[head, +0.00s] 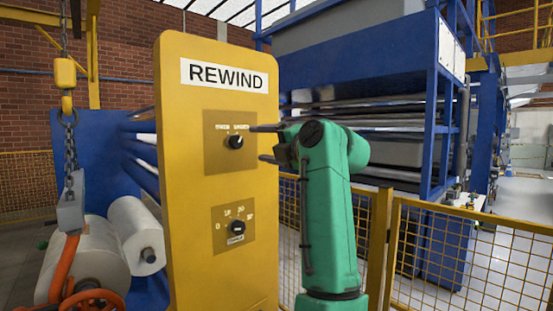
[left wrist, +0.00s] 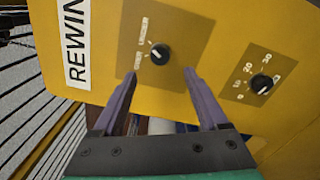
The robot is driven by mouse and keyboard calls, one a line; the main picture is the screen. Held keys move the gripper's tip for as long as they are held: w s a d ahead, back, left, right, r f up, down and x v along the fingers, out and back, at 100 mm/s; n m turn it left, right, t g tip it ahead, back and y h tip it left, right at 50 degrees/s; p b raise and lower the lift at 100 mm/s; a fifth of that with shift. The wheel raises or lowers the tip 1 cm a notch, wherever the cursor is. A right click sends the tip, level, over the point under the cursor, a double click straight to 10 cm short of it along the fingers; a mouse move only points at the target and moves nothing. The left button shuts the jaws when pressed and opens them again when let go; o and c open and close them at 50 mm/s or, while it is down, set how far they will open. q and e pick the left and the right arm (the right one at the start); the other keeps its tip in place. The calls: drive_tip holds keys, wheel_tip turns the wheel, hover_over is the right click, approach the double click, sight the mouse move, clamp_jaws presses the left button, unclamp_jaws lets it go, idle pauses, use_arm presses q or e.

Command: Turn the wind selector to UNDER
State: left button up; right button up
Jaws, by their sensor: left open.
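The wind selector (head: 236,142) is a small round black knob on the upper plate of the yellow REWIND panel (head: 205,190). Two small white labels sit above it; the right one seems to read UNDER. A light mark on the knob seems to lean to the upper right, but it is too small to be sure. In the left wrist view the selector (left wrist: 160,54) lies beyond the fingertips, between their lines. My left gripper (head: 262,144) is open and empty, just right of the knob and apart from it; it also shows in the left wrist view (left wrist: 161,78). My right gripper is not in view.
A lower black knob (head: 238,227) with a number scale sits below the selector. White film rolls (head: 130,235) and a hanging chain with a hook stand at left. A yellow mesh fence (head: 470,250) and blue machinery stand behind my arm.

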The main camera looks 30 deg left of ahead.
use_arm(q)
drive_tip(key=b+v, duration=0.1)
drive_tip(key=v, duration=0.5)
